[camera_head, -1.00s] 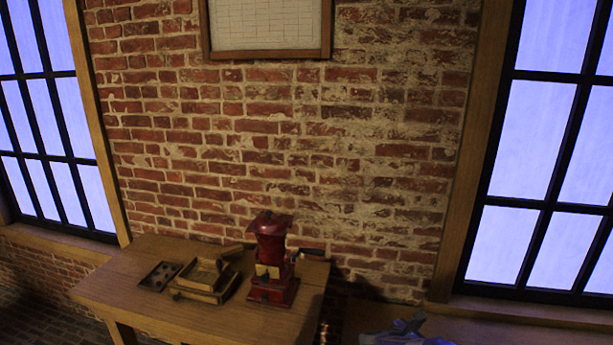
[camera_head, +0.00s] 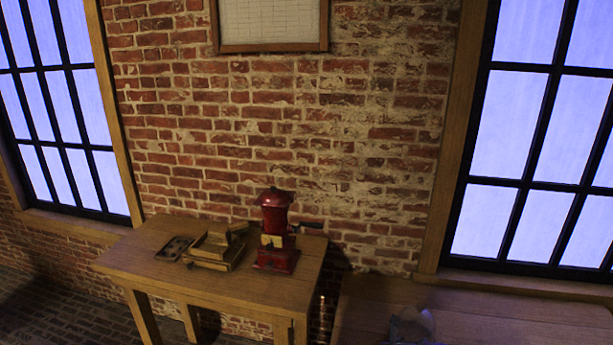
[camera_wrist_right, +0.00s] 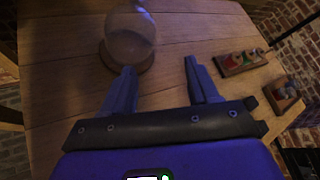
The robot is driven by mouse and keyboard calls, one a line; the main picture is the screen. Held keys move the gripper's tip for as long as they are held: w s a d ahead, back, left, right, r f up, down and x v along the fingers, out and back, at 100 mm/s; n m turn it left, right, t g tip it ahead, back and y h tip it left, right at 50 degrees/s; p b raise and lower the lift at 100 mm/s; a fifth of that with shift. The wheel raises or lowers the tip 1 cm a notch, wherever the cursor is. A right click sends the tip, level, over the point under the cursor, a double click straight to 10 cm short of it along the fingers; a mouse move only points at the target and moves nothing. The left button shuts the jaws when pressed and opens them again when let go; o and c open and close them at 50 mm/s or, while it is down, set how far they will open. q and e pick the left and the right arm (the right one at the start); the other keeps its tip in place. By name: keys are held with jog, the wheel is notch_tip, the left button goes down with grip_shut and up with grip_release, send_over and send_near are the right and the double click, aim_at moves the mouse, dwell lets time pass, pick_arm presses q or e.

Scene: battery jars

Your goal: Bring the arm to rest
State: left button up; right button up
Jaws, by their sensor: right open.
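My right gripper (camera_wrist_right: 158,72) is open in the right wrist view, its two dark blue fingers spread over a wooden tabletop (camera_wrist_right: 80,60), with nothing between them. A rounded glass jar or dome (camera_wrist_right: 130,38) on a round base stands just beyond the left finger in that view; whether they touch I cannot tell. In the head view a greyish shape (camera_head: 410,326) shows at the bottom edge over a wooden surface (camera_head: 500,325); I cannot tell what it is. My left gripper is in neither view.
A side table (camera_head: 170,270) against the brick wall bears a red grinder (camera_head: 275,235), a wooden box (camera_head: 212,252) and a dark small tray (camera_head: 174,248). The wrist view shows a wooden holder (camera_wrist_right: 240,63) with coloured items and a small box (camera_wrist_right: 282,95) to the right.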

jog(key=s+a+f+n+g+y, duration=0.1)
jog(key=s+a+f+n+y, duration=0.2)
jog(key=s+f+n, duration=0.3)
jog(key=s+a+f+n+g+y, duration=0.1)
jog(key=s+a+f+n+y, duration=0.2)
jog(key=s+a+f+n, duration=0.3)
jog(key=s+a+f+n+g+y, duration=0.1)
jog(key=s+a+f+n+y, duration=0.3)
jog(key=n, duration=0.9)
jog(key=shift+s+a+f+g, duration=0.15)
jog(key=shift+s+a+f, duration=0.05)
jog(key=shift+s+f, duration=0.55)
jog(key=shift+s+a+f+g, duration=0.15)
jog(key=shift+s+f, duration=0.55)
jog(key=shift+s, duration=0.05)
jog(key=s+a+f+n+g+y, duration=0.1)
jog(key=s+a+n+g+y, duration=0.15)
jog(key=s+n, duration=0.35)
jog(key=s+a+f+n+g+y, duration=0.1)
jog(key=s+a+n+g, duration=0.2)
jog(key=s, duration=0.5)
pick_arm(q)
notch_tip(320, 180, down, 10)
jog(key=b, duration=1)
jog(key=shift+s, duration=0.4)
pick_arm(e)
notch_tip(320, 180, down, 10)
jog(key=s+n, duration=0.1)
jog(key=n, duration=0.1)
jog(key=shift+t, duration=0.45)
